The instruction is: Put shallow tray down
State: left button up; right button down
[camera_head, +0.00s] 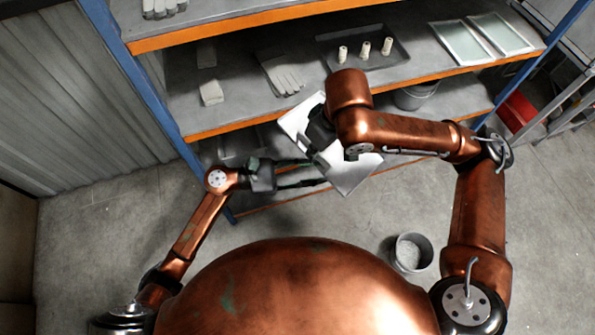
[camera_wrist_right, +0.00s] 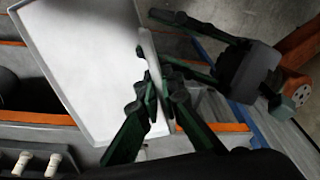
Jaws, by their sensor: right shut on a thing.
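A pale, shallow tray (camera_head: 351,178) hangs tilted in the air in front of the shelving. In the right wrist view the same tray (camera_wrist_right: 85,60) fills the upper left, its flat white face showing. My right gripper (camera_wrist_right: 155,85) is shut on the tray's rim; in the head view my right arm hides the grip. My left gripper (camera_head: 320,172) is beside the tray's left side with its fingers apart. In the right wrist view the left gripper (camera_wrist_right: 163,38) has its fingers spread near the tray's rim; I cannot tell if they touch it.
The blue and orange shelving (camera_head: 240,124) stands ahead. Its middle shelf holds a dark tray (camera_head: 392,70) with three pale cylinders, gloves (camera_head: 283,76), small blocks (camera_head: 211,92) and two glass-like panels (camera_head: 462,44). A bucket (camera_head: 413,95) is below. Another bucket (camera_head: 411,252) stands on the floor.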

aim_at(345, 177)
pick_arm(q)
jog(key=shift+w+d, duration=0.1)
jog(key=shift+d, duration=1.65)
pick_arm(e)
jog(key=shift+r, duration=0.1)
pick_arm(q)
jog(key=shift+c, duration=0.2)
grip_shut()
jog(key=shift+r, duration=0.1)
pick_arm(e)
jog(key=c, duration=2)
grip_release()
jog(key=shift+c, duration=0.2)
